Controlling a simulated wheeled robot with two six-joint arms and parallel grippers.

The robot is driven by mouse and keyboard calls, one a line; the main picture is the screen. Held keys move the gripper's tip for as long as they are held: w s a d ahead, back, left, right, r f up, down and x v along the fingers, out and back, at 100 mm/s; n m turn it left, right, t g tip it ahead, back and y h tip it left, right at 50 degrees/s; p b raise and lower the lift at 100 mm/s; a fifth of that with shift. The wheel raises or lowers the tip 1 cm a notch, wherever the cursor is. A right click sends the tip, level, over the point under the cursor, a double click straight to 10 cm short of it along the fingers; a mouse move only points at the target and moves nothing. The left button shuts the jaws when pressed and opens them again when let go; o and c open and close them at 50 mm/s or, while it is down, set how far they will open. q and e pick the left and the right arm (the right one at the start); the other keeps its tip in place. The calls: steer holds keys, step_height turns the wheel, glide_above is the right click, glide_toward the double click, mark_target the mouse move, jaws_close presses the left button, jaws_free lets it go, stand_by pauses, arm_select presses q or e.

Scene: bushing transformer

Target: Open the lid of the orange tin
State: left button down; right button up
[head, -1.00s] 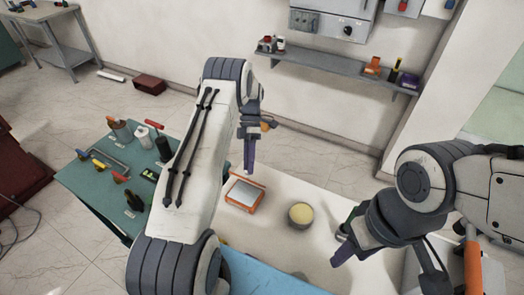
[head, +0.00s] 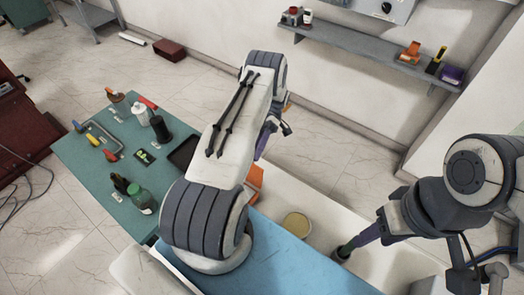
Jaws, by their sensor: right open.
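The orange tin (head: 255,177) is mostly hidden behind my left arm; only an orange part shows beside the forearm, and its lid cannot be made out. My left gripper (head: 262,147) shows just past the forearm as a purple finger, near the orange tin and above or behind it. Its jaw gap is hidden. My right gripper (head: 362,240) has purple fingers and is open, at the right side of the pale table. It is close to a dark green item (head: 344,252); I cannot tell whether they touch.
A round tin with a yellowish top (head: 297,224) stands on the pale table (head: 325,205) between the arms. A blue mat (head: 290,265) lies in front. A green table (head: 85,160) with bottles and tools is at left. A wall shelf (head: 350,48) is behind.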

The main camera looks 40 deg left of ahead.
arm_select(q)
steer(key=shift+f, duration=0.15)
stand_by(0.3)
steer(key=c, duration=0.7)
jaws_free()
steer(key=shift+o, duration=0.2)
steer(key=d+r+b, duration=0.2)
steer(key=d+r, duration=0.9)
steer(key=shift+s+d, duration=0.2)
steer(key=shift+d, duration=0.15)
